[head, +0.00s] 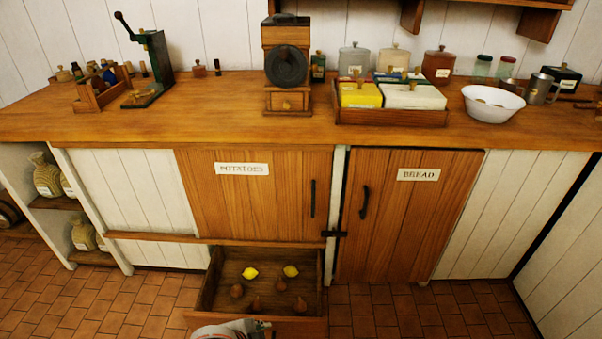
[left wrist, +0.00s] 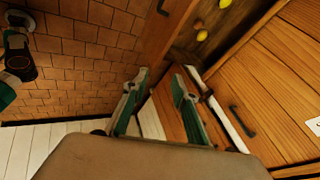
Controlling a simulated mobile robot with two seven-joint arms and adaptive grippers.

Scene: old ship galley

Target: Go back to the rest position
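My left gripper (left wrist: 160,78) shows in the left wrist view with its two green and grey fingers apart and nothing between them. It is close to the open wooden drawer (left wrist: 160,28). In the head view the drawer (head: 265,325) is pulled out below the potatoes door, with two yellow lemons (head: 249,273) and several brown fruits or bulbs (head: 253,304) in it. A grey-white piece of my arm shows at the bottom edge, in front of the drawer; the fingers are hard to make out there.
The wooden counter (head: 220,115) carries a grinder (head: 287,68), a box of packets (head: 391,117), a white bowl (head: 492,103) and jars. The potatoes door (head: 253,205) and bread door (head: 408,225) are shut. Tiled floor (head: 130,300) is clear left of the drawer.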

